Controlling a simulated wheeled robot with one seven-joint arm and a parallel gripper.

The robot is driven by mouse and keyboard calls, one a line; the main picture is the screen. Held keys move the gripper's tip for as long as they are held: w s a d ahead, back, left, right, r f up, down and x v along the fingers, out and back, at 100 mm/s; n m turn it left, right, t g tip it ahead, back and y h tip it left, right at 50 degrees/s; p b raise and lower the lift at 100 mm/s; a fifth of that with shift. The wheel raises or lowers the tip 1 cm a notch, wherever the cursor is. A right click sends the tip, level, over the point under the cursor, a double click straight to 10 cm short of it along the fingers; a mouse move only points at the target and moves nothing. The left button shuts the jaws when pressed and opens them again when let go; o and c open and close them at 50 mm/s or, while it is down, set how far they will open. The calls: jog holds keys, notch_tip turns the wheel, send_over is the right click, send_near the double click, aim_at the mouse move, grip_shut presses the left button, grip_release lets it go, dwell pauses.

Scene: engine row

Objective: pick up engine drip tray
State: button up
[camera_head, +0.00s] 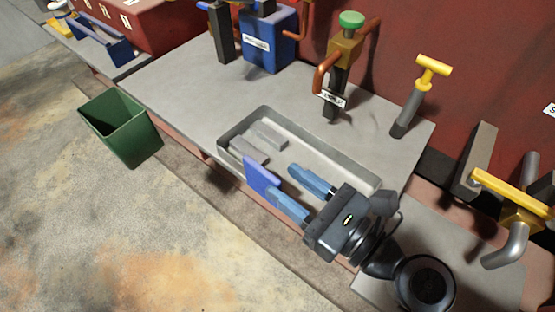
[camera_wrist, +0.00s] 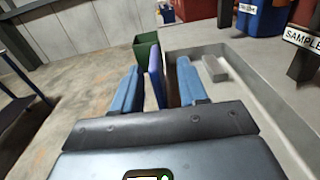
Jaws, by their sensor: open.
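The engine drip tray is a shallow grey rectangular tray (camera_head: 314,153) lying on the bench along its front edge. It shows at the right in the wrist view (camera_wrist: 262,95). A flat blue plate (camera_head: 261,172) stands upright at the tray's near long side; I cannot tell if it is fixed to the tray. My gripper (camera_head: 279,181) is open, with blue fingers, over the tray's near side. In the wrist view, the blue plate (camera_wrist: 155,62) shows between the fingers (camera_wrist: 159,70), nearer the left one. Contact cannot be told. My gripper hides part of the near wall.
Grey blocks (camera_head: 249,149) lie inside the tray's left end. A green bin (camera_head: 124,130) stands off the bench's front edge at left. Behind the tray are a blue container (camera_head: 267,45), a labelled valve (camera_head: 344,52) and a yellow-handled tool (camera_head: 416,95). The bench left of the tray is clear.

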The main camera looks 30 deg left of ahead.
aim_at(244, 157)
jog(key=a, duration=0.6)
jog(key=shift+f+p, duration=0.1)
jog(key=shift+p, duration=0.2)
grip_shut()
dwell(1.1)
